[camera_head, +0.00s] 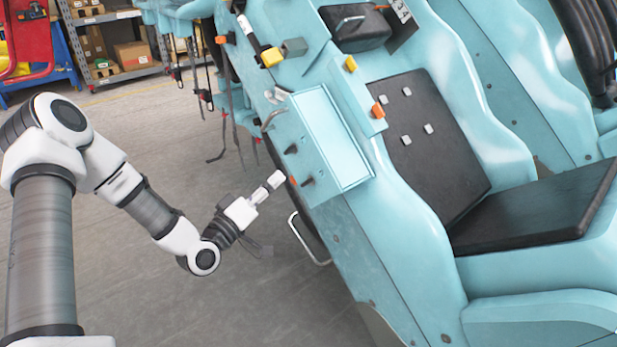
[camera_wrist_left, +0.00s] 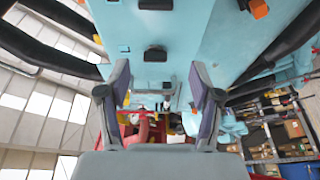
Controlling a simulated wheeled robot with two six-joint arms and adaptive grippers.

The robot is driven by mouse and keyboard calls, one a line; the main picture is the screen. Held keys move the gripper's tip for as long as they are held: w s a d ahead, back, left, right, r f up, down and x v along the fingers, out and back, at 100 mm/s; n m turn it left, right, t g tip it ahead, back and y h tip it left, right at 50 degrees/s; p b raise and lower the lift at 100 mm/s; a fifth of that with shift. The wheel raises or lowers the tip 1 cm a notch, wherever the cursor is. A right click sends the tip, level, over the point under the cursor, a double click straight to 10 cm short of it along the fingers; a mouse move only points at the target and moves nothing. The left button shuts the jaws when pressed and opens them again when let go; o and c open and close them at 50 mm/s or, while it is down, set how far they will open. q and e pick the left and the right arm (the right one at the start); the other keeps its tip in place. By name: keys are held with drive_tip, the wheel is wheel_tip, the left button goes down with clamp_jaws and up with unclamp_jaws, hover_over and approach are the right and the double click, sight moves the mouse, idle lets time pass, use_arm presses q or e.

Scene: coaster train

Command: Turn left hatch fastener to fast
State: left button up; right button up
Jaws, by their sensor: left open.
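A turquoise hatch box (camera_head: 338,135) sits on the side of the turquoise coaster car. Two small black fasteners show on its near face: an upper one (camera_head: 291,149) and a lower one (camera_head: 308,181). I cannot tell which is the left fastener, or their marked settings. My left gripper (camera_head: 276,180) is just left of the lower fastener, apart from it. In the left wrist view my open gripper (camera_wrist_left: 160,84) has its fingers spread and nothing between them; one black fastener (camera_wrist_left: 155,53) lies ahead between the fingers, another (camera_wrist_left: 156,4) at the top edge. My right gripper is not in view.
A silver grab rail (camera_head: 305,243) sticks out below the box. An orange block (camera_head: 377,111) and a yellow block (camera_head: 350,64) are on the car body. A black seat (camera_head: 540,205) is at right. Dark straps (camera_head: 228,130) hang behind. The floor beside the car is clear.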

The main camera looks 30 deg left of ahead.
sight(287, 153)
use_arm(q)
drive_tip(key=shift+n+t+y, duration=0.3)
drive_tip(key=shift+t+y, duration=0.2)
drive_tip(key=w+r, duration=0.1)
drive_tip(key=w, duration=0.1)
drive_tip(key=w+r, duration=0.1)
drive_tip(key=w, duration=0.1)
drive_tip(key=w+r, duration=0.1)
drive_tip(key=w, duration=0.2)
drive_tip(key=shift+a+r+b, duration=0.25)
drive_tip(key=shift+r+b, duration=0.05)
drive_tip(key=shift+b, duration=0.1)
drive_tip(key=c, duration=1.1)
